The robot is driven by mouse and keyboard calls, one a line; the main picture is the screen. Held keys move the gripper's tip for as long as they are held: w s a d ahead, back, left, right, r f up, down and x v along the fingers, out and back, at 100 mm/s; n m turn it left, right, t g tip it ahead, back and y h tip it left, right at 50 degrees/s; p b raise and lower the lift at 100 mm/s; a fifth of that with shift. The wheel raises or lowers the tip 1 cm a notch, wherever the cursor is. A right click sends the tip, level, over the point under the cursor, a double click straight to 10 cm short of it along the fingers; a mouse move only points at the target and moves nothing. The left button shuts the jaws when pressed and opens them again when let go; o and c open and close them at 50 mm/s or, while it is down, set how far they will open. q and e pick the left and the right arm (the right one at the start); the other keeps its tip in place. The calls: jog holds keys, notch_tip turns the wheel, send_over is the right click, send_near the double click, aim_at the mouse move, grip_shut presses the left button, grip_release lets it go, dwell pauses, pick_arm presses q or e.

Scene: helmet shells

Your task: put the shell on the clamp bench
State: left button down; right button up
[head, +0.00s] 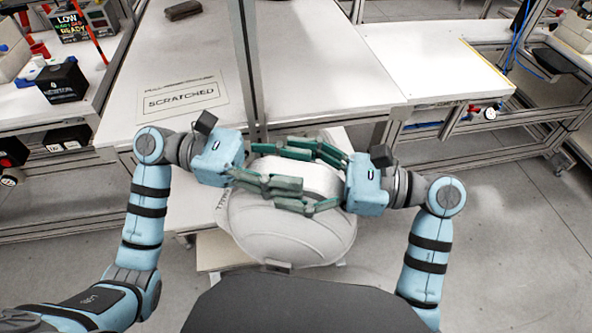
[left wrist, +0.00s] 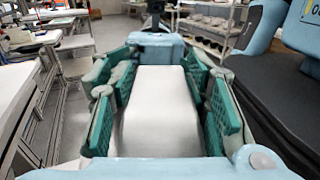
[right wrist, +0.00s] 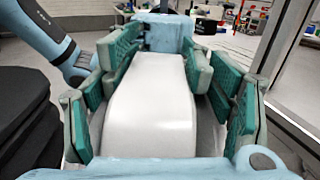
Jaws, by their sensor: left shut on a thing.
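The shell (head: 290,238) is a white helmet shell with a broad raised ridge, in front of the middle table in the head view. Its ridge also fills the middle of the left wrist view (left wrist: 160,115) and the right wrist view (right wrist: 152,115). My left gripper (head: 302,168) is shut on the ridge from the left. My right gripper (head: 287,172) faces it from the right, its fingers apart on both sides of the ridge with gaps showing. I cannot tell for sure which bench is the clamp bench. The shell's underside is hidden.
The middle table (head: 300,60) has a "SCRATCHED" label (head: 182,98) and a grey block (head: 183,10); a metal post (head: 246,60) rises at its front. A white-topped bench (head: 430,65) stands right. Black boxes (head: 62,82) stand left. Open floor lies at right.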

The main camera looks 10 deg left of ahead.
jog(key=o, duration=0.5)
jog(key=shift+f, duration=0.1)
jog(key=shift+d, duration=0.1)
